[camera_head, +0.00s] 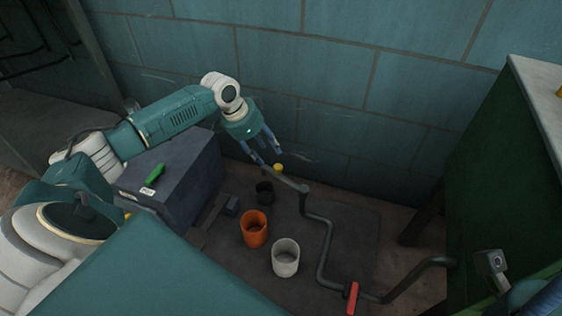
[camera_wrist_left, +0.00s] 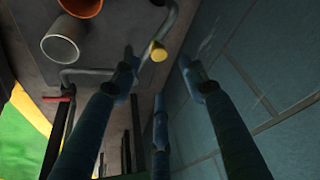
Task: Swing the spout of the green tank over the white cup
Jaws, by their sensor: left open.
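The bent dark spout pipe (camera_head: 326,240) runs from beside the dark green tank (camera_head: 490,180) at the right to the back wall side, with a yellow knob (camera_head: 278,168) near its far end. A red handle (camera_head: 352,296) sits on the pipe. The white cup (camera_head: 285,257) stands upright on the dark mat, left of the pipe; it also shows in the left wrist view (camera_wrist_left: 62,45). My left gripper (camera_head: 265,152) is open at the knob. In the left wrist view the knob (camera_wrist_left: 158,51) appears between the spread fingers; contact is unclear. Blue parts at the lower right edge may be my right gripper.
An orange cup (camera_head: 254,228) stands beside the white cup, and a dark cup (camera_head: 264,192) stands behind it. A grey box (camera_head: 185,175) with a green-handled item (camera_head: 153,176) is at the left. The block wall (camera_head: 330,70) rises close behind my left gripper.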

